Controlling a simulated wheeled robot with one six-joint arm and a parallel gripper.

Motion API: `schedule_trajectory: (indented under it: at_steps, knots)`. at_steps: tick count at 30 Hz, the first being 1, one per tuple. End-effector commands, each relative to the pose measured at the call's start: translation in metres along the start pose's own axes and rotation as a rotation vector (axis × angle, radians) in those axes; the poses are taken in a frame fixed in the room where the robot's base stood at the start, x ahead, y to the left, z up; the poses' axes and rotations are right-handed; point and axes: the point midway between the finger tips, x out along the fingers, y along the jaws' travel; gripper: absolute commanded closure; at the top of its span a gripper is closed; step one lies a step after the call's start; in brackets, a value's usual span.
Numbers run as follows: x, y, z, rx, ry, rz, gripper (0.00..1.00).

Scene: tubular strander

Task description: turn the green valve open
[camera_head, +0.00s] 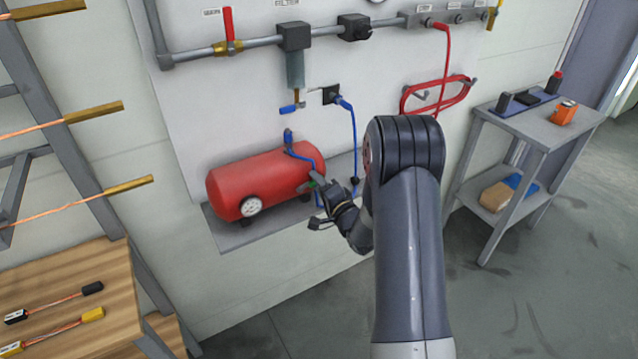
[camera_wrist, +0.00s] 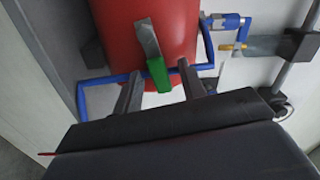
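The green valve is a grey metal lever with a green grip (camera_wrist: 158,75), in front of the red tank (camera_wrist: 178,25) in the wrist view. In the head view only a small green spot (camera_head: 312,184) of it shows, at the right end of the red tank (camera_head: 262,182). My gripper (camera_head: 316,190) is at this end of the tank. In the wrist view my gripper (camera_wrist: 160,70) is open, with its fingers apart on either side of the green grip. No contact with the grip is visible; exact depth is unclear.
A blue pipe (camera_wrist: 100,78) runs behind my fingers in the wrist view. A pressure gauge (camera_head: 250,206) is on the tank front. A red-handled valve (camera_head: 228,24) is on the pipe above. A grey side table (camera_head: 540,130) stands right, a wooden bench (camera_head: 110,275) left.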

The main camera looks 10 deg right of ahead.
Motion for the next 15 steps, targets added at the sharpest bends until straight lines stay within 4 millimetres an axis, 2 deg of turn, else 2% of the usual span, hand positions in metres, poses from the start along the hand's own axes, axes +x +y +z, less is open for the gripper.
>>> schedule_trajectory:
  at_steps: [6, 15]
  knots:
    - [0.0003, 0.0004, 0.0002, 0.0, 0.0, 0.0, 0.61]
    - [0.0001, 0.0003, 0.0003, 0.0, -0.001, 0.001, 0.85]
